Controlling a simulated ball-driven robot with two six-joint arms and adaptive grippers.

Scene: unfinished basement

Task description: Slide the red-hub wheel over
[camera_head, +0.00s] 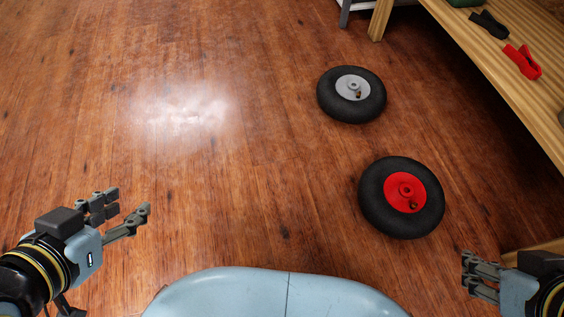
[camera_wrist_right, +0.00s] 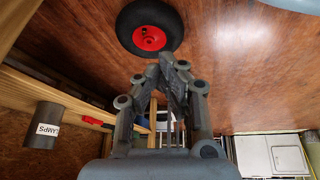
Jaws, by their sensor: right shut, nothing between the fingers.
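The red-hub wheel (camera_head: 402,197) lies flat on the wooden floor, a black tyre around a red hub. It also shows at the top of the right wrist view (camera_wrist_right: 150,38). My right gripper (camera_head: 466,270) is at the lower right, to the right of and nearer than the wheel, apart from it. Its fingers (camera_wrist_right: 168,62) are shut with nothing between them. My left gripper (camera_head: 128,208) is at the lower left, far from the wheel, with its fingers spread and empty.
A grey-hub wheel (camera_head: 352,94) lies on the floor beyond the red-hub one. A wooden shelf (camera_head: 492,62) on the right holds red clamps (camera_head: 522,62) and a dark one (camera_head: 489,24). The floor (camera_head: 230,190) left of the wheels is clear.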

